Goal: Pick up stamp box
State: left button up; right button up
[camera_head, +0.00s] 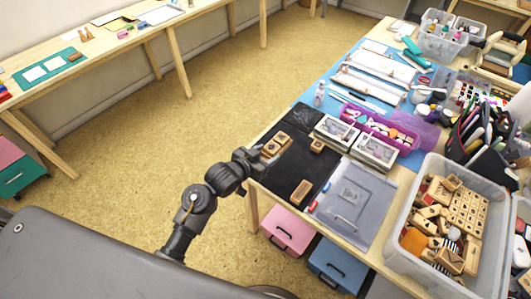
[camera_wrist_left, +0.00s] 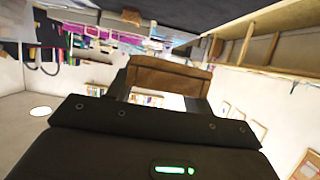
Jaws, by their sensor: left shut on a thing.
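My left gripper (camera_head: 261,156) is at the left edge of the table, at a pair of small wooden stamp blocks. In the left wrist view a brown wooden block (camera_wrist_left: 168,76) sits between the two fingers of the left gripper (camera_wrist_left: 160,88), which is shut on it. In the head view this looks like the nearer block (camera_head: 270,149); the other block (camera_head: 283,136) is just behind it. I cannot tell whether the held block is clear of the black mat (camera_head: 285,172). My right gripper is not in view.
Two more wooden stamps (camera_head: 317,146) (camera_head: 301,192) lie on the mat. Stamp pads in cases (camera_head: 335,131), a purple tray (camera_head: 408,146), a grey clear folder (camera_head: 352,196) and a clear bin of stamps (camera_head: 397,250) crowd the table to the right. Open floor (camera_head: 190,130) lies left of the table.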

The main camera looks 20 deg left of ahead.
pick_arm(q)
jog(key=s+d+r+b, duration=0.1)
jog(key=s+d+r, duration=0.1)
jog(key=s, duration=0.5)
jog(key=shift+s+r, duration=0.2)
jog(key=shift+r, duration=0.35)
